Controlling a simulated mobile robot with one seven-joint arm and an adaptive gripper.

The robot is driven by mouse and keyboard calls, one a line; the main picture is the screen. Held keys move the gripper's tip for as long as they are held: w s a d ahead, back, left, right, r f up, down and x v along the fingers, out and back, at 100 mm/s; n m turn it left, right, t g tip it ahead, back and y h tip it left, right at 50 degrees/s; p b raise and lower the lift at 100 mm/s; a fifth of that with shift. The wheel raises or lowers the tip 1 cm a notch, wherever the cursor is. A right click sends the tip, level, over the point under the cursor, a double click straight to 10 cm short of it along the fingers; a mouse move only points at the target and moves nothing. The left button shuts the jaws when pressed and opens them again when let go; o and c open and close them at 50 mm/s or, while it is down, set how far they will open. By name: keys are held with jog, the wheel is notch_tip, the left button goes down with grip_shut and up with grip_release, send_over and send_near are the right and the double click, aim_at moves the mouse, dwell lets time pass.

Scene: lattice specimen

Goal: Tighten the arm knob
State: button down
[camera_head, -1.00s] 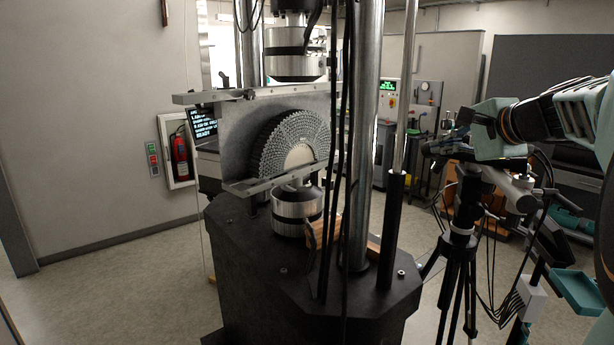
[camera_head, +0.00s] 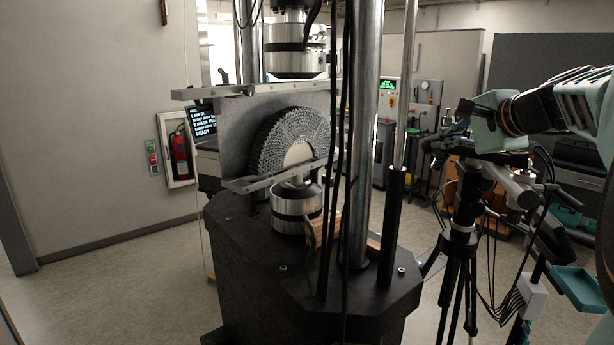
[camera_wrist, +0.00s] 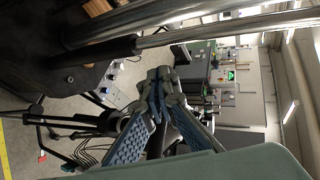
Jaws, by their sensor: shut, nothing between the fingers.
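A black tripod (camera_head: 461,240) stands right of the testing machine and carries a dark, cluttered head with a grey arm (camera_head: 508,186). I cannot pick out the arm knob itself among the dark parts. My gripper (camera_head: 464,112) is just above the tripod head at the right of the head view. In the wrist view, my gripper (camera_wrist: 160,76) shows two blue-padded fingers meeting at their tips, shut and empty. The tripod's dark parts (camera_wrist: 92,122) lie behind and left of the fingers there. Whether the fingertips touch anything is not clear.
The testing machine's dark base (camera_head: 310,270) and steel column (camera_head: 362,140) stand left of the tripod. A ribbed half-round specimen (camera_head: 290,138) sits in it. Loose cables hang by a white box (camera_head: 531,297) right of the tripod. Open floor lies left of the machine.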

jog(key=v, duration=0.6)
jog(key=shift+a, duration=0.2)
jog(key=shift+d, duration=0.15)
